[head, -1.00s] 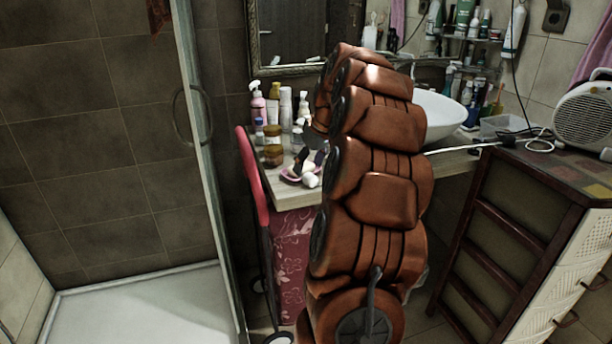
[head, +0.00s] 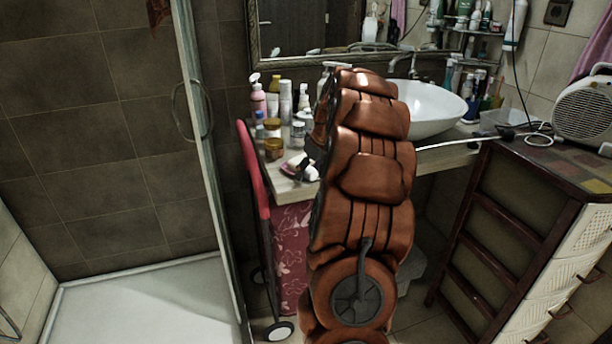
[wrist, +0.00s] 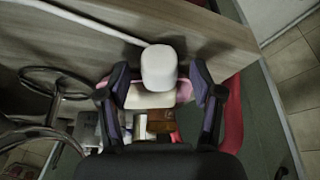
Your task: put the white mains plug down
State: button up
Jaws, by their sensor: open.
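The white mains plug (wrist: 159,67) shows in the wrist view, between and slightly beyond the fingertips of my gripper (wrist: 161,84). The dark fingers stand apart, with visible gaps on both sides of the plug. A white cord (wrist: 85,18) runs from the upper left to the plug. In the head view, my gripper (head: 307,168) is at the near left part of the wooden counter (head: 290,190), mostly hidden by my arm. White shapes show beside it, but I cannot tell there which is the plug. Whether the plug touches the counter is unclear.
Bottles and jars (head: 275,130) crowd the counter's back left. A white basin (head: 430,108) stands behind my arm. A pink-framed trolley (head: 255,170) is at the counter's left end. A cabinet (head: 500,230) with a fan heater (head: 585,110) stands right.

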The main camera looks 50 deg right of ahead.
grip_shut()
dwell(0.6)
